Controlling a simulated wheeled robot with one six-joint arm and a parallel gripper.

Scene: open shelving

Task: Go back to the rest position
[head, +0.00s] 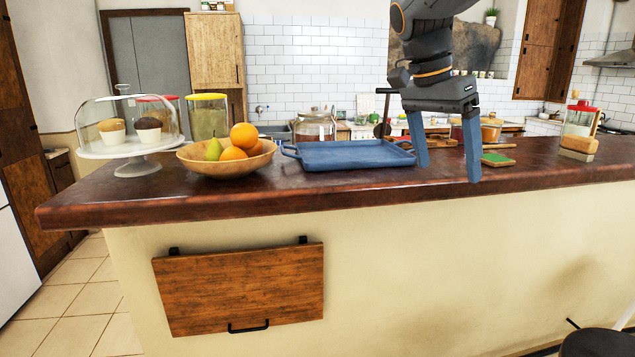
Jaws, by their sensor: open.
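My gripper (447,160) hangs pointing down at the right of centre in the head view. Its two blue fingers are spread apart with nothing visible between them. It is in front of the counter's (330,190) near edge or above it; the exact depth is hard to tell. A blue tray (352,155) with handles sits on the counter to the left of the gripper. The left finger overlaps the area by the tray's right handle in the picture, and I cannot tell how far apart they are.
A fruit bowl (215,165) and a glass-domed cake stand (130,148) stand on the left of the counter. A green-topped item (497,159) lies right of the gripper. A red-lidded jar (579,125) stands farther right. A wooden panel (240,290) hangs on the counter's front.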

